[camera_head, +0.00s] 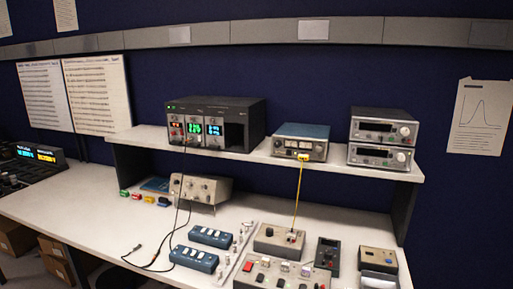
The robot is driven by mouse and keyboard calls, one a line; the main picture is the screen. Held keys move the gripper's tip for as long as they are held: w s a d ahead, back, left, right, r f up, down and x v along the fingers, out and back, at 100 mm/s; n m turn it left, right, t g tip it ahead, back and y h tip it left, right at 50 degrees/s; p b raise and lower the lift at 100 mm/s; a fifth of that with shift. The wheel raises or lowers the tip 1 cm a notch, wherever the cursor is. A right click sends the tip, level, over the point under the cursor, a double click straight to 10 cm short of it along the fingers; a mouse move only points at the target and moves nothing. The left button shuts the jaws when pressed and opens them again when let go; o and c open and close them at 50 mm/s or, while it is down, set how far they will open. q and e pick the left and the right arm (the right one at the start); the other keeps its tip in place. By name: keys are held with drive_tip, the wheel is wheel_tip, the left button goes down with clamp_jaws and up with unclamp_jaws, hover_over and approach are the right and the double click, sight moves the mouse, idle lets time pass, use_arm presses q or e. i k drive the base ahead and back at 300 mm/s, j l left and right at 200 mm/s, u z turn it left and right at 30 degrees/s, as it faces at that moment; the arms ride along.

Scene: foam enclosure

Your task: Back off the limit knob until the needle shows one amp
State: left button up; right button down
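A blue-topped instrument (300,131) stands on the middle of the shelf. Its pale front has small meter windows and controls, too small to read a needle. A yellow lead runs from its front down to a grey box with a dark knob (291,237) on the bench. Two stacked grey instruments (381,130) with dark displays and round knobs stand to its right. A beige instrument (201,188) with small knobs sits under the shelf at the left. I cannot tell which knob is the limit knob. Neither of my grippers shows.
A black rack unit (250,107) with lit displays stands on the shelf (350,166). Two blue switch boxes (212,236), a control panel (272,275), a dark meter (327,254) and a brown box (377,258) crowd the bench. Dark leads lie at the left. The bench's left part (75,208) is clear.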

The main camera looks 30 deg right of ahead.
sight(319, 146)
drive_tip(key=z, duration=1.3)
